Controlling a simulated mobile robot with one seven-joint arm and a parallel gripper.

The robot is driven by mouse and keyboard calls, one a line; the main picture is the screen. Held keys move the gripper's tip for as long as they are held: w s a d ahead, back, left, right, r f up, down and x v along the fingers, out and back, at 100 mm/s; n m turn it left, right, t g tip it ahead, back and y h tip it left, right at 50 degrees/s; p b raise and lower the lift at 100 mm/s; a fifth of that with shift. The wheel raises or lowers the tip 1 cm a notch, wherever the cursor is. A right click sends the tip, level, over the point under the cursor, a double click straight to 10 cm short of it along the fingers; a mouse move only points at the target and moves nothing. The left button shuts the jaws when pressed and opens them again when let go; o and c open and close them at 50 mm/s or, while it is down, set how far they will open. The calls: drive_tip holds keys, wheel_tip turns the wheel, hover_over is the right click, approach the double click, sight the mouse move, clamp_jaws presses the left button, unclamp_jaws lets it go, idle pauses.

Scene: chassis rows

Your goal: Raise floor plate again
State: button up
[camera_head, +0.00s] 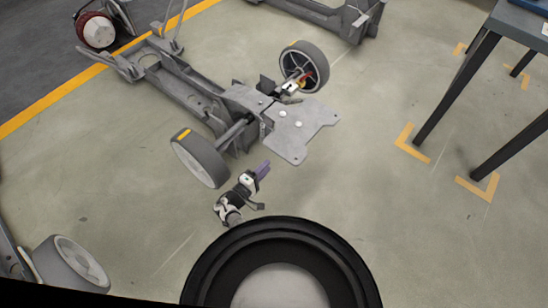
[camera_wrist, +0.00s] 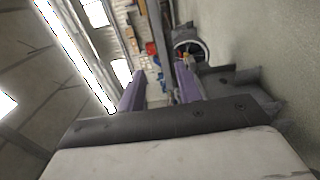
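The floor plate (camera_head: 301,131) is a flat light-grey sheet with notched edges and a few pale round spots. It sits at the near end of a grey chassis (camera_head: 185,90), between its two wheels. It looks roughly level, but its height above the floor is hard to judge. My gripper (camera_head: 264,168) has purple fingers and is beside the plate's near left edge, apart from it in the picture. In the wrist view my gripper (camera_wrist: 160,88) has its fingers spread with nothing clearly held between them. Whether the plate shows in the wrist view is unclear.
The near wheel (camera_head: 200,158) stands close left of my gripper; the far wheel (camera_head: 304,67) is beyond the plate. A dark-legged table (camera_head: 475,75) stands at right, with yellow floor marks. Another wheel (camera_head: 70,264) is at lower left. Floor right of the plate is clear.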

drive_tip(key=shift+v, duration=1.7)
